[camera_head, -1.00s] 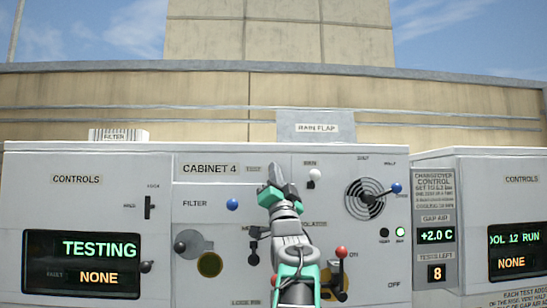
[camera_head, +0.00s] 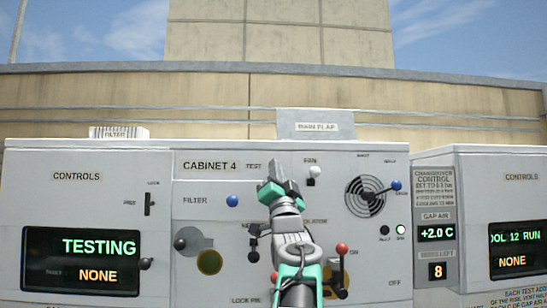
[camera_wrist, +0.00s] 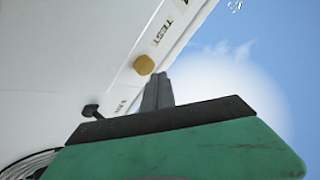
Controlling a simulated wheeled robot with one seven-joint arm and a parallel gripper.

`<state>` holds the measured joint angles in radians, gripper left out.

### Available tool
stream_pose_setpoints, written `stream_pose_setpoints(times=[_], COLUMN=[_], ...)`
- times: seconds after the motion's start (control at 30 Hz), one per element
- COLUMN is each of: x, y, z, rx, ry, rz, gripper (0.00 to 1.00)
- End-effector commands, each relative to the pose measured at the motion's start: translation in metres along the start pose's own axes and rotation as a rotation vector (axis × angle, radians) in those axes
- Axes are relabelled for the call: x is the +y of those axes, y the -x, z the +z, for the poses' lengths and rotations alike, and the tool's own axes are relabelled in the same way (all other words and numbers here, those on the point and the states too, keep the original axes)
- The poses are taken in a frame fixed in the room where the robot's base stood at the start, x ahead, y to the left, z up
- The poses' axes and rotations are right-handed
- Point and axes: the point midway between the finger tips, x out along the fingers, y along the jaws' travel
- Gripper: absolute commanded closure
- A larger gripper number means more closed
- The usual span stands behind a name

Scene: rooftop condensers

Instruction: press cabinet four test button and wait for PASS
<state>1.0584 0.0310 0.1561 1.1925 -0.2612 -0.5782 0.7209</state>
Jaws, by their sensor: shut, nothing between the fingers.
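Cabinet 4 (camera_head: 208,184) faces me, with a TEST label (camera_head: 253,166) near its top edge. My gripper (camera_head: 277,179) is shut and empty, raised in front of the panel just right of and below that label. It hides the panel behind it in the head view. The wrist view shows a round yellow-brown button (camera_wrist: 144,65) beside the TEST label (camera_wrist: 160,33). My grey fingertips (camera_wrist: 157,92) are close to this button; I cannot tell whether they touch it. The cabinet's display (camera_head: 82,262) reads TESTING in green and NONE in orange.
Near my arm are a white fan knob (camera_head: 314,171), a blue filter knob (camera_head: 232,201), a red-topped lever (camera_head: 342,249) and a round vent (camera_head: 366,197). A side panel shows +2.0 C (camera_head: 436,234) and 8 (camera_head: 437,271). Another cabinet display (camera_head: 514,250) is at right.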

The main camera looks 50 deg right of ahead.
Motion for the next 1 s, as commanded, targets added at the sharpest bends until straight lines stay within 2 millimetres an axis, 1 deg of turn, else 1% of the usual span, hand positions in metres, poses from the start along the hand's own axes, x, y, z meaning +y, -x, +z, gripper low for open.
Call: stream_pose_setpoints(times=[0.17, 0.6, 0.73, 1.0], x=[-0.001, -0.022, -0.026, -0.026], y=[0.002, 0.033, 0.035, 0.034], z=[-0.001, -0.022, -0.025, -0.026], rx=[0.001, 0.002, 0.0, 0.0], ry=[0.001, 0.001, 0.0, 0.001], rz=[-0.001, -0.002, -0.001, -0.001], gripper=[1.0, 1.0, 1.0, 1.0])
